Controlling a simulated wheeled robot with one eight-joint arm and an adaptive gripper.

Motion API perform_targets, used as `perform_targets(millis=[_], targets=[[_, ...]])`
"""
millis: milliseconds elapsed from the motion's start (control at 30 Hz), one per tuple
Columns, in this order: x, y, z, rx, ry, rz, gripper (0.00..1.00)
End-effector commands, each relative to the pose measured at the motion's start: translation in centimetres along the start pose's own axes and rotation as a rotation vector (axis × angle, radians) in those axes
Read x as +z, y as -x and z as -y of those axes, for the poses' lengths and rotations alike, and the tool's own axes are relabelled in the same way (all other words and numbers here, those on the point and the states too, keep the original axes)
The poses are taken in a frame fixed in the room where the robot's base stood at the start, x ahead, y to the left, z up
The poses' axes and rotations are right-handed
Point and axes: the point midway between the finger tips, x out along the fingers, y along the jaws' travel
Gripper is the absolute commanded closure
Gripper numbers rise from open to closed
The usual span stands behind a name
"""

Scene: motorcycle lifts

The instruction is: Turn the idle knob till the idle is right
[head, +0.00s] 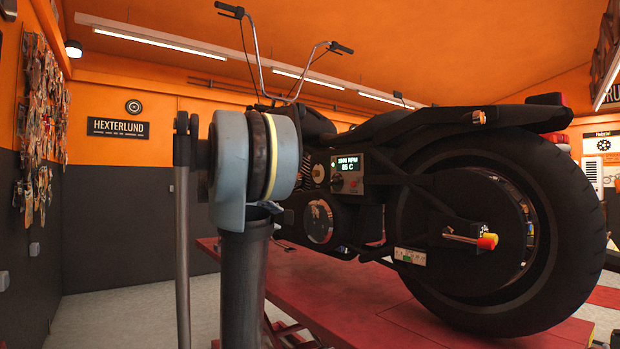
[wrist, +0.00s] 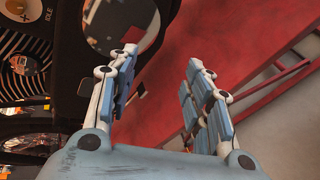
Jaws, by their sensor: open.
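The motorcycle (head: 365,140) stands on a red lift. On its side, a small box has a lit display (head: 347,163) reading an RPM figure, which I cannot read surely, and 85 C. A round knob-like part (head: 318,173) sits left of the box. In the wrist view, the lettering IDLE (wrist: 48,18) shows at the upper left beside a round cream-orange face (wrist: 20,9), cut by the frame edge; it appears to be the idle knob. My gripper (wrist: 162,58) is open and empty, its fingers to the right of that face.
The red lift platform (head: 345,295) spreads under the motorcycle. The big rear wheel (head: 560,230) fills the right side. A round engine cover (head: 319,221) lies below the knob-like part. Tools hang on the left wall (head: 40,130). Pale floor is clear at the left.

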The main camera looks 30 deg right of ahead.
Motion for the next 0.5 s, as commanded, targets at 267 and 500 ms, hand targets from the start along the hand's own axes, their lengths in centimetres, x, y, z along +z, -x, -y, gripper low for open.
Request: perform_targets(millis=[267, 500], targets=[[-2.5, -1.3, -14.3, 0.240, 0.201, 0.183, 0.54], [-3.9, -1.6, -20.9, 0.352, 0.310, 0.291, 0.54]])
